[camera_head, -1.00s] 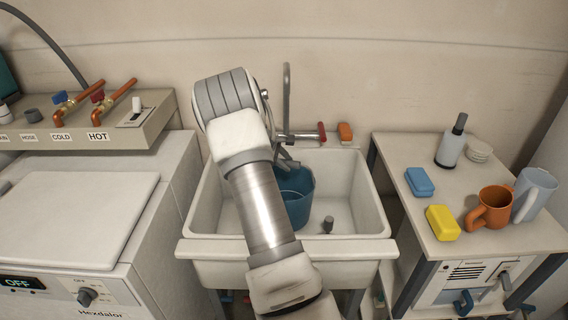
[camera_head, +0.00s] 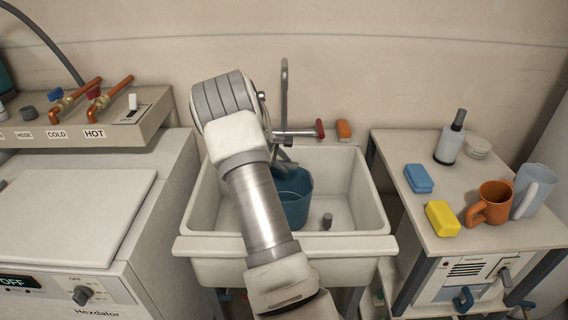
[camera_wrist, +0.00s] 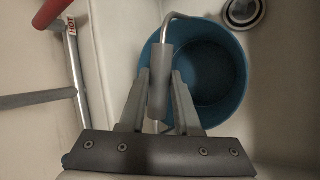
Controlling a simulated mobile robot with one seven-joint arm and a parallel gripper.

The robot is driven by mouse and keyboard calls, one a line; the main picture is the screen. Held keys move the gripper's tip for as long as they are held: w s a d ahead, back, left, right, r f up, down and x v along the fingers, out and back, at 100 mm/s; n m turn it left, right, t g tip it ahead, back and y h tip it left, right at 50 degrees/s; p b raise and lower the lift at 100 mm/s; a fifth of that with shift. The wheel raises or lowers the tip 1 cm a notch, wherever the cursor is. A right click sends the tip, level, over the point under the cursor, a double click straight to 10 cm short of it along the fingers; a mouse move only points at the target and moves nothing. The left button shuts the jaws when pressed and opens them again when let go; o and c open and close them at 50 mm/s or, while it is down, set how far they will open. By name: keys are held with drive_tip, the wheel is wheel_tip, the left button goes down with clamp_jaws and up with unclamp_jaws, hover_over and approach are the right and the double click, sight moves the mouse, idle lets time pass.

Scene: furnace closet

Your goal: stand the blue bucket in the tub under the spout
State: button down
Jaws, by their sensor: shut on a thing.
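The blue bucket (camera_head: 293,202) is inside the white tub (camera_head: 355,241), towards its back and left of the tub's centre. My gripper (camera_wrist: 158,75) is shut on the grey grip (camera_wrist: 159,88) of the bucket's wire handle (camera_wrist: 180,17). The bucket looks upright and its open mouth shows in the wrist view (camera_wrist: 242,88). I cannot tell whether its base touches the tub floor. A grey tap pipe (camera_head: 285,90) rises behind the tub at the wall. My arm hides part of the tub, the bucket's left side and part of the tap.
A white washer (camera_head: 70,220) flanks the left; a cluttered side table (camera_head: 420,215) flanks the right.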

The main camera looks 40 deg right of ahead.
drive_tip(key=shift+f+b, duration=0.35)
drive_tip(key=shift+f, duration=0.2)
drive_tip(key=c, duration=0.5)
unclamp_jaws()
drive_tip(key=shift+c, duration=0.2)
drive_tip(key=p+v, duration=0.1)
drive_tip(key=v, duration=1.6)
drive_tip(key=shift+a+r+p, duration=0.2)
drive_tip(key=shift+p, duration=0.1)
